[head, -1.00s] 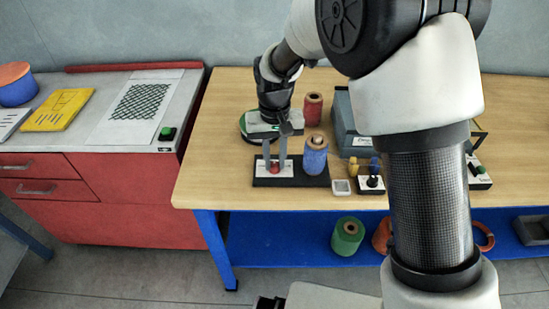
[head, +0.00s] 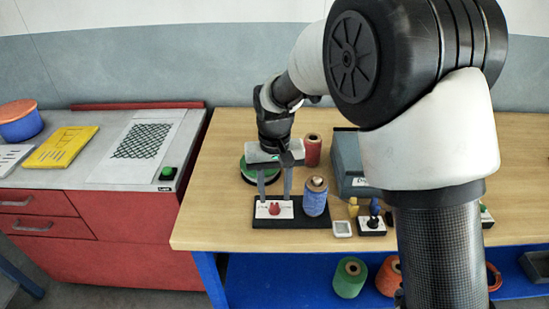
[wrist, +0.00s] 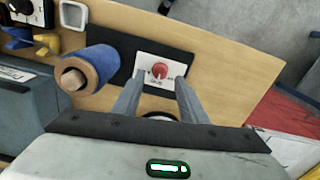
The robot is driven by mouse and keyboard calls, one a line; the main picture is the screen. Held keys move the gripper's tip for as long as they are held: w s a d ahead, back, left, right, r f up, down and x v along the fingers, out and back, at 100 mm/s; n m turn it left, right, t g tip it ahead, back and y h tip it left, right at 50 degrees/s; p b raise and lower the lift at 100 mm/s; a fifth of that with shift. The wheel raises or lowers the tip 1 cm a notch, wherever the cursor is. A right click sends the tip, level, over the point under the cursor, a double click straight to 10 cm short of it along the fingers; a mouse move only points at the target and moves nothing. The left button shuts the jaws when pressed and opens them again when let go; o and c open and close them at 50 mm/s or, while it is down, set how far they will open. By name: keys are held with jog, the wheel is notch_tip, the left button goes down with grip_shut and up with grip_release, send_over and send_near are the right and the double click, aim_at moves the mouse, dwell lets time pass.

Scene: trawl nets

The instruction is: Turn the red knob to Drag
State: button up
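The red knob (head: 275,209) sits on a white label plate (head: 262,213) on a black board (head: 315,223) near the table's front edge. It also shows in the wrist view (wrist: 159,71). The plate has small dark lettering around the knob, too small to read, and I cannot tell which mark the knob points to. My gripper (head: 275,196) points down over the plate with its fingers apart and empty. In the wrist view the fingertips stand on either side of the knob, with a gap to it.
A blue spool (head: 315,196) stands on the same board, close to the right finger. A red spool (head: 312,150) and a green round object (head: 250,170) are behind. A small white square dish (head: 342,229) and a black-knobbed switch box (head: 371,226) lie to the right.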

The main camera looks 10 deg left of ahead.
aim_at(275, 205)
notch_tip(275, 205, up, 14)
jog(key=p, duration=0.1)
dwell(0.5)
jog(key=s+d+r+m+t+p, duration=0.1)
jog(key=s+d+r+p, duration=0.15)
jog(key=d+r, duration=0.4)
jog(key=s+d+r+m+t+p, duration=0.1)
jog(key=s+d+r+p, duration=0.15)
jog(key=d+r, duration=0.4)
jog(key=s+d+r+m+t+p, duration=0.2)
jog(key=s+d+p, duration=0.3)
jog(key=s+d, duration=0.8)
jog(key=shift+d+r+t, duration=0.5)
jog(key=shift+d+t, duration=0.15)
jog(key=shift+t, duration=0.15)
